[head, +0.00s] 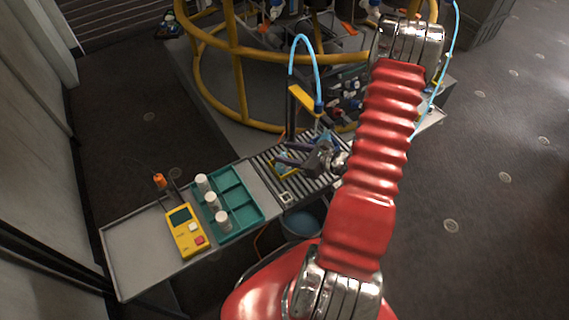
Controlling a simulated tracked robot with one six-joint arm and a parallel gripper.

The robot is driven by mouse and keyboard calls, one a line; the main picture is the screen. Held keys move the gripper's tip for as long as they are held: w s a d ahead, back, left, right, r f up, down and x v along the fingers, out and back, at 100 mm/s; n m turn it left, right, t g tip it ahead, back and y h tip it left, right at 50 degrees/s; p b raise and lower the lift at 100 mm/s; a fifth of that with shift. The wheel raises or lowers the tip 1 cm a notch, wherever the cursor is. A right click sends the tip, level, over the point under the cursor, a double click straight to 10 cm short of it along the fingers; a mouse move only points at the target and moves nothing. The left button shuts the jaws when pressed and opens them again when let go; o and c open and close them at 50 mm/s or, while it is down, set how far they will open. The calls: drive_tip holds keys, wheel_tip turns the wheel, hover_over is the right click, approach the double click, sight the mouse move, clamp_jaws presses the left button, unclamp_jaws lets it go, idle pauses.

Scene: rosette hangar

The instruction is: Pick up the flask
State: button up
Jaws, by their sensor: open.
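My gripper (284,154) is open over the slatted section (265,166) of the long bench, with its dark fingers pointing left. A small light-blue object (284,168) shows at the fingers, partly covered by them. It may be the flask, but it is too small to tell. I cannot tell whether the fingers touch it. My red arm hides part of the bench to the right of the gripper.
A green divided tray (244,216) with white-capped containers (212,200) stands left of the slats. A yellow device (185,231) lies beside it. The bench's left end is bare.

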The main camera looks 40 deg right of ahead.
drive_tip(key=shift+c, duration=0.5)
clamp_jaws()
